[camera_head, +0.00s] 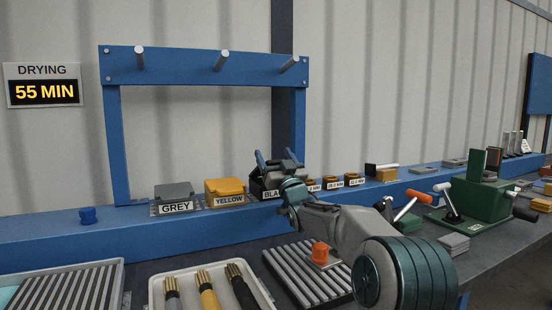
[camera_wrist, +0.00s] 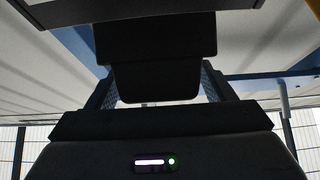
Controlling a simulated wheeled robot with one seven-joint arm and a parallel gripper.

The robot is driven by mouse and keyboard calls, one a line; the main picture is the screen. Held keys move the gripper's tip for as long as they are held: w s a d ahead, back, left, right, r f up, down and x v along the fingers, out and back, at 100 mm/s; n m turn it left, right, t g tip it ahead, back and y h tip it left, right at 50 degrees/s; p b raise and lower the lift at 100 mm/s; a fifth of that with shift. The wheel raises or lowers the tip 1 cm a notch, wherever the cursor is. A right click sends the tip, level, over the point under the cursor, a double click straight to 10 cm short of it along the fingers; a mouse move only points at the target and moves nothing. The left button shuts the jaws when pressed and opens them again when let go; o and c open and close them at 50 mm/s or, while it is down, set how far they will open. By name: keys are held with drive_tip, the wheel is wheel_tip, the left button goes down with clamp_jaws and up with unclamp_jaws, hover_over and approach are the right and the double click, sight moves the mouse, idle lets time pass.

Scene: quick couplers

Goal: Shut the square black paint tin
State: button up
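The square black paint tin (camera_head: 257,189) stands on the blue ledge, right of the yellow tin. Its label reads "BLA", and the rest is hidden behind my arm. My gripper (camera_head: 276,157) is at the top of this tin, with its two fingers apart. My arm and gripper cover most of the tin's top, so I cannot see clearly how its lid stands. In the wrist view, my spread fingers (camera_wrist: 158,85) frame a dark block (camera_wrist: 155,80). It is too dark to tell whether this is part of the tin or whether the fingers touch it.
The grey tin (camera_head: 174,194) and yellow tin (camera_head: 226,190) stand closed to the left. A blue frame (camera_head: 200,68) with pegs rises behind. Small labelled jars (camera_head: 332,182) are to the right. A slotted rack (camera_head: 290,275) and a brush tray (camera_head: 262,290) lie in front.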

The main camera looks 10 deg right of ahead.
drive_tip(key=shift+o, duration=0.6)
drive_tip(key=shift+r, duration=0.4)
drive_tip(key=r+p, duration=0.1)
drive_tip(key=r, duration=0.1)
drive_tip(key=d+r, duration=0.1)
drive_tip(key=r, duration=0.1)
drive_tip(key=shift+s+r+p, duration=0.1)
drive_tip(key=shift+s+p, duration=0.1)
drive_tip(key=shift+p, duration=0.2)
drive_tip(key=s+d+r+p, duration=0.2)
drive_tip(key=s+d+r, duration=0.2)
drive_tip(key=d, duration=0.5)
wheel_tip(320, 180, up, 2)
drive_tip(key=shift+s+d, duration=0.25)
drive_tip(key=shift+s, duration=0.15)
